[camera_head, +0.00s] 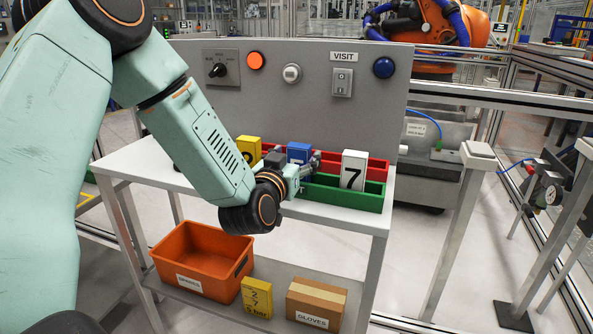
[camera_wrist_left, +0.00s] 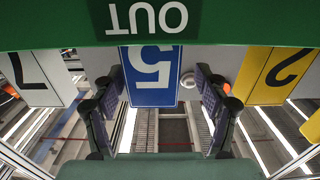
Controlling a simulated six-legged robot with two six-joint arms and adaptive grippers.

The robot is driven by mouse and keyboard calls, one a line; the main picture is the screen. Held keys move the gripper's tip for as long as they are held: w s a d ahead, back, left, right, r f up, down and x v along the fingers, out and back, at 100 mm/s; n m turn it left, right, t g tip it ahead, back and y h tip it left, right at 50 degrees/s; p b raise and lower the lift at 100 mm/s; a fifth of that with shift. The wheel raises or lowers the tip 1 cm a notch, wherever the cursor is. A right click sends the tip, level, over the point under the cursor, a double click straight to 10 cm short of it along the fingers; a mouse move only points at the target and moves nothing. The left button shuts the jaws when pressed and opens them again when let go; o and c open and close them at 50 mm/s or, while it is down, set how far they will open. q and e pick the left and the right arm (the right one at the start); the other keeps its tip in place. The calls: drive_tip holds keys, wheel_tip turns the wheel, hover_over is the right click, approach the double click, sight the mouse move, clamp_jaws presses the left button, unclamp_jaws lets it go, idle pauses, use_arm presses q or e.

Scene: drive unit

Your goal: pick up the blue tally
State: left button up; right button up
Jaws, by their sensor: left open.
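The blue tally (camera_head: 298,149) stands upright at the trays on the white table, its lower part hidden behind my left gripper (camera_head: 308,170). In the left wrist view, which looks upside down, the blue tally (camera_wrist_left: 152,78) bears a 5 and appears between the two spread fingers of my left gripper (camera_wrist_left: 158,88). The fingers are open, one on each side of it, and I see no clear contact. My right gripper is in neither view.
A white tally (camera_head: 353,171) marked 7 stands right of the gripper, a yellow tally (camera_head: 249,150) left. The green OUT tray (camera_head: 340,196) lies in front of the red tray (camera_head: 376,167). A grey panel (camera_head: 440,0) is behind. An orange bin (camera_head: 200,262) and gloves box (camera_head: 316,303) sit below.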

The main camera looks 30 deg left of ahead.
use_arm(q)
drive_tip(key=shift+w, duration=0.3)
drive_tip(key=shift+s+d+r, duration=0.1)
drive_tip(key=shift+d+r, duration=0.25)
drive_tip(key=shift+d, duration=0.25)
drive_tip(key=shift+c, duration=0.3)
drive_tip(key=shift+a+f, duration=0.3)
drive_tip(key=shift+a, duration=0.25)
drive_tip(key=c, duration=0.4)
drive_tip(key=shift+d+r, duration=0.25)
drive_tip(key=shift+d, duration=0.15)
drive_tip(key=c, duration=0.5)
drive_tip(key=shift+a+f, duration=0.15)
drive_tip(key=shift+a, duration=0.1)
drive_tip(key=c, duration=0.3)
